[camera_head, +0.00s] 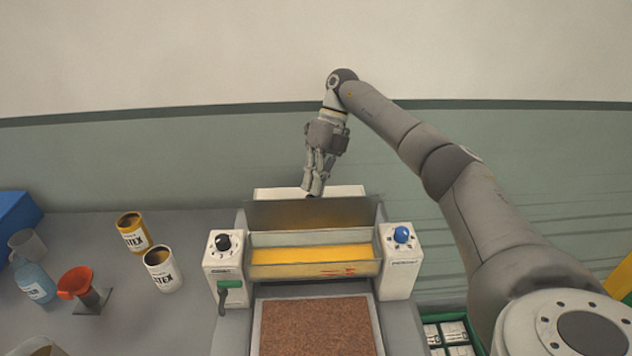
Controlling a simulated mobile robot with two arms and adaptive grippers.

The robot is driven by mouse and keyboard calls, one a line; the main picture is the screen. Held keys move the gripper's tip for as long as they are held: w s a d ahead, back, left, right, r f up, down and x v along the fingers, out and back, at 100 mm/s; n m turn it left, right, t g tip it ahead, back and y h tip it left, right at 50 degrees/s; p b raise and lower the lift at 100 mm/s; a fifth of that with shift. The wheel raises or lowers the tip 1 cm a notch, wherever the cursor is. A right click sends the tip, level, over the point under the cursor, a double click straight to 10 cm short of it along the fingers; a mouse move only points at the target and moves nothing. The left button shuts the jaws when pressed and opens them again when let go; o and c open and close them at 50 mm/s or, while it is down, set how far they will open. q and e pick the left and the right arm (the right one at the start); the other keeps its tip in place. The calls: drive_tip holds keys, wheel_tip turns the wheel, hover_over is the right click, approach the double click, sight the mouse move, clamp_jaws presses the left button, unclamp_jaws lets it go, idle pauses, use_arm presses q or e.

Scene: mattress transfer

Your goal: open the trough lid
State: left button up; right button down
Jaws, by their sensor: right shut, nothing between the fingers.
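The trough (314,262) sits across the machine in the middle of the view, with yellow material inside it. Its grey lid (290,214) stands raised at the trough's back edge, so the inside shows. My right gripper (313,193) is shut and empty, pointing down at the lid's upper edge. I cannot tell whether its fingertips touch the lid. My left gripper is not in view.
A black knob (223,242) and a blue knob (402,234) flank the trough. A brown board (317,327) lies in front. Latex cans (162,270), a blue bottle (35,280) and a red funnel (75,282) stand left. A green crate (448,333) is at lower right.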

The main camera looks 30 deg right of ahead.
drive_tip(key=shift+d+f+g, duration=0.1)
drive_tip(key=shift+f+g, duration=0.6)
drive_tip(key=shift+f, duration=0.95)
drive_tip(key=shift+w+d+f+g+y+b, duration=0.2)
drive_tip(key=shift+g+y+b, duration=0.1)
drive_tip(key=shift+y, duration=0.1)
drive_tip(key=c, duration=2.2)
unclamp_jaws()
drive_tip(key=o, duration=0.5)
drive_tip(key=shift+o, duration=1.3)
drive_tip(key=shift+w+a, duration=0.1)
drive_tip(key=shift+a, duration=0.05)
drive_tip(key=shift+o, duration=0.9)
drive_tip(key=shift+w+a, duration=0.25)
drive_tip(key=shift+w, duration=0.15)
wheel_tip(320, 180, up, 10)
drive_tip(key=shift+d, duration=0.2)
